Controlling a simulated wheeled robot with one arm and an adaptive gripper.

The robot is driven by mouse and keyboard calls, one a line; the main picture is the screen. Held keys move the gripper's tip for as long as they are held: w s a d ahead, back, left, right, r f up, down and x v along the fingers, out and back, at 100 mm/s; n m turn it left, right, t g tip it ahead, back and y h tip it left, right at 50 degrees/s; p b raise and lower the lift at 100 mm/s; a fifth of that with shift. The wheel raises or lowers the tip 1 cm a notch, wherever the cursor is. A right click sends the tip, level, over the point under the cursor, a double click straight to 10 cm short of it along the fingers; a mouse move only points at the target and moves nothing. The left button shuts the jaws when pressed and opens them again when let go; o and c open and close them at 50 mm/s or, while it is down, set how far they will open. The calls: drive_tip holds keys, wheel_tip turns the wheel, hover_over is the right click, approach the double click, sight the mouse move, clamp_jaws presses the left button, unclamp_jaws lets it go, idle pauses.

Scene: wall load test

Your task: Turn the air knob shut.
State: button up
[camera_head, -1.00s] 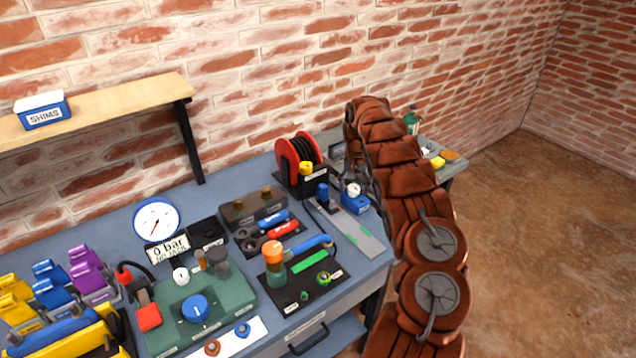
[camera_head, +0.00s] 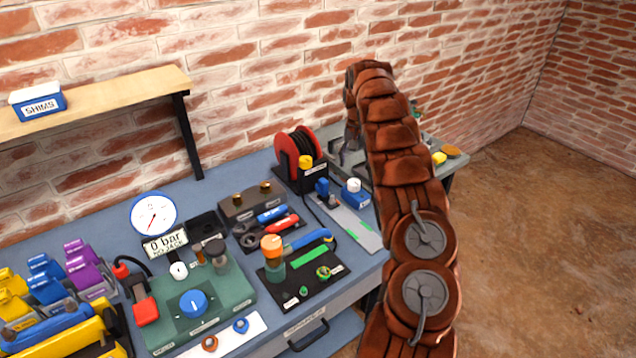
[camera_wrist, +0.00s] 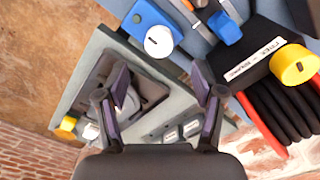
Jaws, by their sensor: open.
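No label reading "air" can be made out, so I cannot tell for sure which knob is the air knob. A large round blue knob with a white mark (camera_head: 193,303) sits on the green panel (camera_head: 237,290) at the front left of the bench. A yellow knob (camera_head: 305,162) is at the hose reel; it also shows in the wrist view (camera_wrist: 294,64). A white knob (camera_wrist: 158,41) stands on a small blue box. My gripper (camera_wrist: 160,84) is open and empty above the grey-green tray, apart from all these knobs. In the head view my arm mostly hides it.
The red hose reel (camera_head: 287,152) stands upright near my gripper. A gauge (camera_head: 154,215) with a "0 bar" sign (camera_head: 165,245) rises behind the green panel. A black mat (camera_head: 330,285) holds an orange-topped fitting (camera_head: 271,246). A shelf (camera_head: 120,95) juts from the wall.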

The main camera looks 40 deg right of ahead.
drive_tip(key=shift+a+r, duration=0.6)
drive_tip(key=shift+a, duration=0.2)
drive_tip(key=s+a+r+n, duration=0.1)
drive_tip(key=s+a+r, duration=0.2)
drive_tip(key=a, duration=0.4)
drive_tip(key=s+a+r+n+b, duration=0.1)
drive_tip(key=s+a+r, duration=0.2)
drive_tip(key=a, duration=0.4)
drive_tip(key=s+a+r+g+h+b, duration=0.1)
drive_tip(key=s+a+r, duration=0.2)
drive_tip(key=s+a, duration=0.2)
drive_tip(key=shift+s+a+r+n, duration=0.15)
drive_tip(key=shift+s+a+n, duration=0.2)
drive_tip(key=shift+a, duration=0.8)
drive_tip(key=shift+w, duration=0.1)
drive_tip(key=s+a+f+n, duration=0.2)
drive_tip(key=s+a+n, duration=0.1)
drive_tip(key=s+a, duration=0.7)
drive_tip(key=s+a+f+n+y, duration=0.1)
drive_tip(key=s+a+n, duration=0.3)
drive_tip(key=s+a, duration=0.6)
drive_tip(key=s+f, duration=0.1)
drive_tip(key=s, duration=0.6)
drive_tip(key=shift+a+f+g, duration=0.3)
drive_tip(key=shift+a+f, duration=0.05)
drive_tip(key=shift+f, duration=0.05)
drive_tip(key=shift+s, duration=0.1)
